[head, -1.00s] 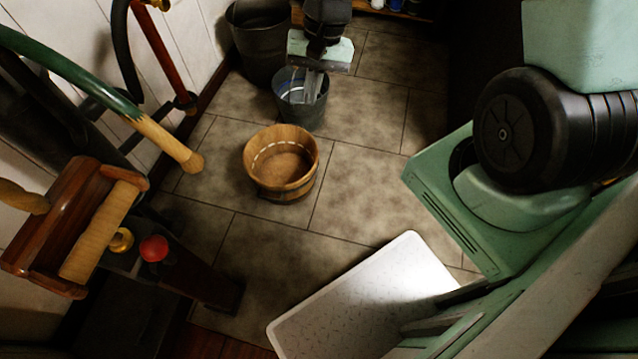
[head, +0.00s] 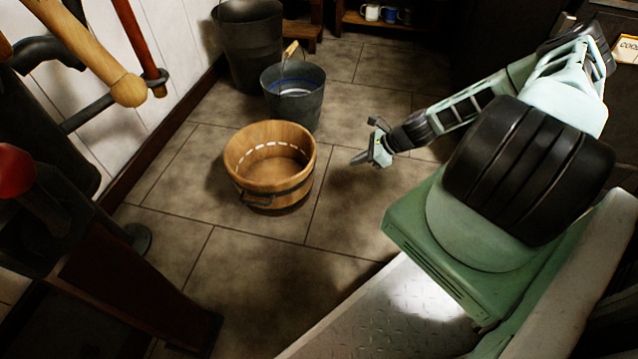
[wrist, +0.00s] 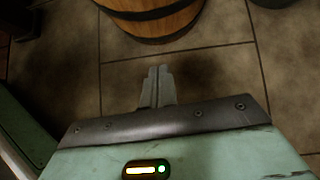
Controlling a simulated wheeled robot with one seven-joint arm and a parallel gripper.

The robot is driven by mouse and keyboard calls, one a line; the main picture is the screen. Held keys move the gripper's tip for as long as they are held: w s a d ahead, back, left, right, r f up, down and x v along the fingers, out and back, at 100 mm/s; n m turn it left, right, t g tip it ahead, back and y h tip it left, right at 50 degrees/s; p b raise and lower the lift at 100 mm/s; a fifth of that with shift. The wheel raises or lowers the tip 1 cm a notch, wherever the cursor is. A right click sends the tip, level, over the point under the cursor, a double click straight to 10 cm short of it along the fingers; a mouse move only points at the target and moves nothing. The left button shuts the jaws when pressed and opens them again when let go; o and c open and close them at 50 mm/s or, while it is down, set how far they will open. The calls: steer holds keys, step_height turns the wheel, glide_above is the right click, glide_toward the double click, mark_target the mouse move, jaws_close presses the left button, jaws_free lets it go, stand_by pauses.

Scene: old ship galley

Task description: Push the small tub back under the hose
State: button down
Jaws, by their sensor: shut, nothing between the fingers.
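The small wooden tub (head: 268,190) with dark bands stands upright on the tiled floor, open at the top, with a row of light marks inside. The hose's wooden nozzle (head: 95,55) hangs at upper left in the head view, left of the tub; its green part is out of view. My gripper (head: 361,160) is low, right of the tub and apart from it, fingers pointing towards it. In the wrist view, my closed fingers (wrist: 158,76) are empty, and the banded tub side (wrist: 155,24) is beyond the tips.
A grey metal bucket (head: 292,108) with a wooden grip stands just behind the tub. A larger dark bucket (head: 250,50) stands behind that by the wall. A dark stand (head: 140,295) is at lower left. Open tiles lie in front of the tub and between it and my gripper.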

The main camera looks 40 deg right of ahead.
steer(key=w+r+b+x, duration=0.1)
steer(key=b+x, duration=0.7)
steer(key=x, duration=0.5)
steer(key=shift+w+a+r, duration=0.15)
steer(key=shift+w+a, duration=0.05)
steer(key=shift+a, duration=0.15)
